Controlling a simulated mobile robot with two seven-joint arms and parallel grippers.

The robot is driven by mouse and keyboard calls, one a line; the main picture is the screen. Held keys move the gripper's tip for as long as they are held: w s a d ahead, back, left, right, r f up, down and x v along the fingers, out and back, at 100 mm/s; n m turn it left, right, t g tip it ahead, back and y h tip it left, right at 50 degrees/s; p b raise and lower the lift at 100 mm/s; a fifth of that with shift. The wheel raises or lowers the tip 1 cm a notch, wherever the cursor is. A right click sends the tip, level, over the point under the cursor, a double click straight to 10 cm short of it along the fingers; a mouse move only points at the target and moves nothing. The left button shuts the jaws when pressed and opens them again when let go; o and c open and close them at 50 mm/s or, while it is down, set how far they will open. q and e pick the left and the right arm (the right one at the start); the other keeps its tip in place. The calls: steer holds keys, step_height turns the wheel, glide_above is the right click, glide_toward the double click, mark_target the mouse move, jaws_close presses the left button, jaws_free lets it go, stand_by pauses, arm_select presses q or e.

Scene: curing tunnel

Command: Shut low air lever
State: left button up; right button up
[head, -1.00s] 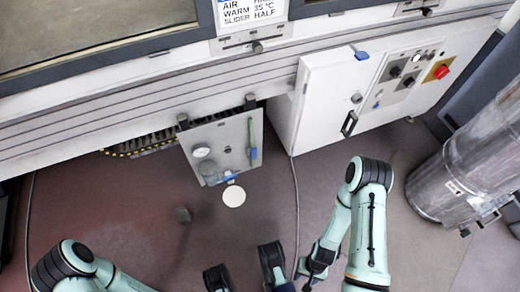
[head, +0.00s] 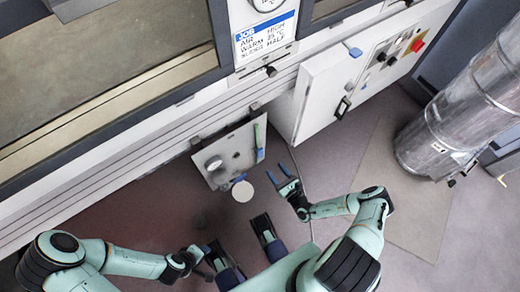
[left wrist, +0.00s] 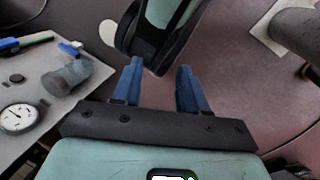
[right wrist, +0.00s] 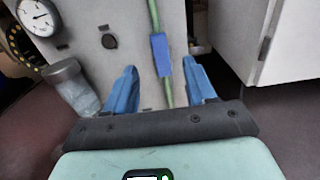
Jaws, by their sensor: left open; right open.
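A blue lever (right wrist: 161,55) sits on a green upright pipe (right wrist: 154,20) on the front of a low grey panel (head: 226,150). It lies along the pipe. In the head view the lever (head: 260,154) is small. A second blue piece (left wrist: 70,48) shows at the panel's lower edge, beside a white disc (head: 242,191). My right gripper (head: 275,168) is open and empty in front of the panel. In the right wrist view the blue lever appears between its fingers, apart from them. My left gripper (left wrist: 160,68) is open and empty, low and away from the panel.
The panel carries a round gauge (right wrist: 33,17), a clear bowl (right wrist: 72,88) and a dark knob (right wrist: 109,41). A white cabinet (head: 325,95) stands right of it. A metal duct (head: 455,120) rises at the right. The floor before the panel is mostly clear.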

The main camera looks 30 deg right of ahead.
mark_target(261, 152)
steer(key=w, duration=0.3)
steer(key=w+b, duration=0.1)
steer(key=w, duration=0.3)
steer(key=w+a+b, duration=0.1)
steer(key=w, duration=0.3)
arm_select(q)
steer(key=shift+t+y, duration=0.3)
steer(key=shift+t, duration=0.4)
steer(key=shift+w+a+f+b, duration=0.1)
steer(key=shift+w+a+f, duration=0.25)
steer(key=shift+w+f, duration=0.3)
steer(key=shift+w+a+f+b, duration=0.15)
steer(key=shift+w+a+f, duration=0.25)
steer(key=shift+w, duration=0.4)
steer(key=shift+w+a+f+b, duration=0.1)
steer(key=shift+w+a+f, duration=0.2)
steer(key=shift+w+f, duration=0.4)
arm_select(e)
steer(key=shift+w, duration=0.6)
arm_select(q)
steer(key=shift+r, duration=0.1)
arm_select(e)
jaws_close()
